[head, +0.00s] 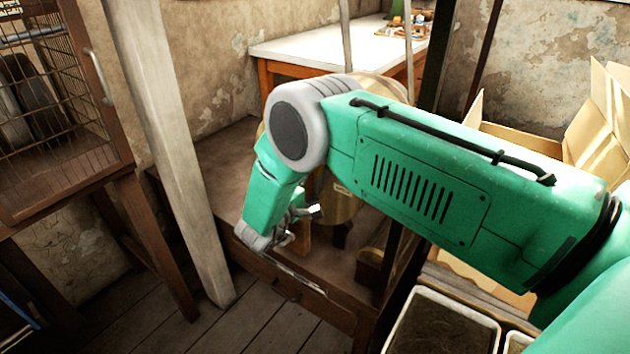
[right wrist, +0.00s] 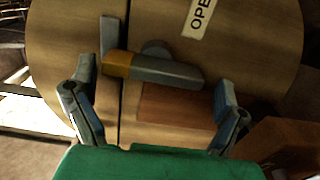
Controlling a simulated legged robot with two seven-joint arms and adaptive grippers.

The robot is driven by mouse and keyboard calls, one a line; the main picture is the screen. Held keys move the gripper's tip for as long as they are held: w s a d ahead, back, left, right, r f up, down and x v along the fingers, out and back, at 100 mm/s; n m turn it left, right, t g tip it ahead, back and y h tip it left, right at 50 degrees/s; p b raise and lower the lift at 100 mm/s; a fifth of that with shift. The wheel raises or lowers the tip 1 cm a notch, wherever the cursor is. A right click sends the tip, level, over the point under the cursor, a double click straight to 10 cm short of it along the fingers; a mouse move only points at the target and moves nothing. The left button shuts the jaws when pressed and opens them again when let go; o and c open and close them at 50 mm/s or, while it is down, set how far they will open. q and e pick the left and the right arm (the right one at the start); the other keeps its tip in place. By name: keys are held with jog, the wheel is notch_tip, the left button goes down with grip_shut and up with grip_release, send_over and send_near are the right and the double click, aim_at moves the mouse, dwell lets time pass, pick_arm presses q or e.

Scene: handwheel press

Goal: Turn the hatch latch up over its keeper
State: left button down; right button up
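The hatch latch (right wrist: 165,72) is a grey bar with an orange end, lying nearly level in the right wrist view across a round wooden face (right wrist: 60,40). Its orange end lies beside a small grey upright piece (right wrist: 108,36), perhaps the keeper. A grey round boss shows just above the bar. My right gripper (right wrist: 152,100) is open and empty, its fingers apart on either side below the latch, apparently not touching it. In the head view my right gripper (head: 294,222) is beside the wooden drum (head: 338,205), and my arm hides the latch. My left gripper is out of view.
A label reading "OPE" (right wrist: 200,14) is above the latch, and a wooden block (right wrist: 175,105) is below it. A wooden post (head: 165,130) and wire cage (head: 55,110) stand left. Cardboard boxes (head: 600,110) and a tray (head: 440,325) are right.

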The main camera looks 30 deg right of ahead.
jog(key=shift+s+r, duration=0.1)
jog(key=shift+r, duration=0.1)
jog(key=v, duration=1.2)
jog(key=shift+f, duration=0.2)
